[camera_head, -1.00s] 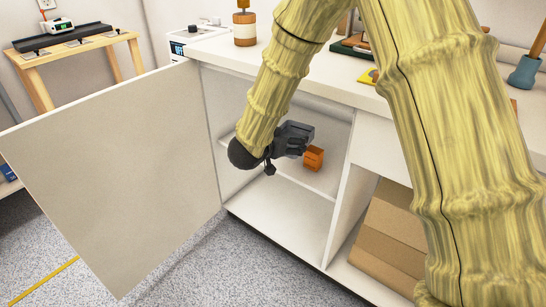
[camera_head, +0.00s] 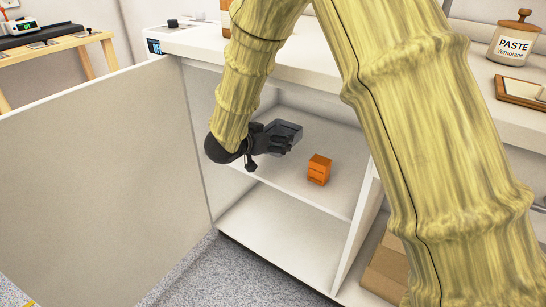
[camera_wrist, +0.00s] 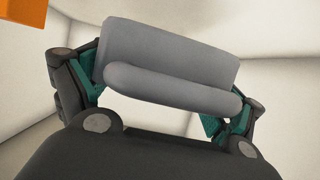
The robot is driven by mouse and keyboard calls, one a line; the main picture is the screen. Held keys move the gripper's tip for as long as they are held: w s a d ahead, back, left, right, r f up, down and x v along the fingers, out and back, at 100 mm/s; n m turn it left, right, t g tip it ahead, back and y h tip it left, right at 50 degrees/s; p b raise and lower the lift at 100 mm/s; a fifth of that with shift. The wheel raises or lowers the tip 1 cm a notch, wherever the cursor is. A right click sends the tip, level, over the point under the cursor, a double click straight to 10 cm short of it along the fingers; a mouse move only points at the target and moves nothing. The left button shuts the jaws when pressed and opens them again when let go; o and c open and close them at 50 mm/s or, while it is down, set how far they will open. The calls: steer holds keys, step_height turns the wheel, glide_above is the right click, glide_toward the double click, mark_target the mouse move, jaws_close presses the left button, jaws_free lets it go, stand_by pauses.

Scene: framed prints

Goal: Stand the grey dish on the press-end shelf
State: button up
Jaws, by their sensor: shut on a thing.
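The grey dish (camera_head: 286,128) is inside the open cabinet, at the left part of its upper shelf (camera_head: 292,170). My gripper (camera_head: 274,140) reaches in from the left and is shut on the dish. In the wrist view the grey dish (camera_wrist: 170,70) lies between the two green-padded fingers of my gripper (camera_wrist: 165,95), one at each end. I cannot tell whether the dish touches the shelf. Part of it is hidden behind my fingers in the head view.
A small orange drawer box (camera_head: 319,169) stands on the shelf, right of the dish. The cabinet door (camera_head: 95,185) stands wide open at the left. The counter (camera_head: 300,62) hangs above. A paste jar (camera_head: 512,42) is at the upper right. The lower compartment looks empty on the left.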

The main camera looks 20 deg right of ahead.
steer(key=shift+f+b, duration=1.4)
steer(key=shift+f, duration=1.3)
steer(key=shift+f, duration=0.1)
steer(key=o, duration=1)
steer(key=shift+p+v, duration=2.7)
steer(key=shift+v, duration=3.35)
steer(key=shift+d, duration=0.1)
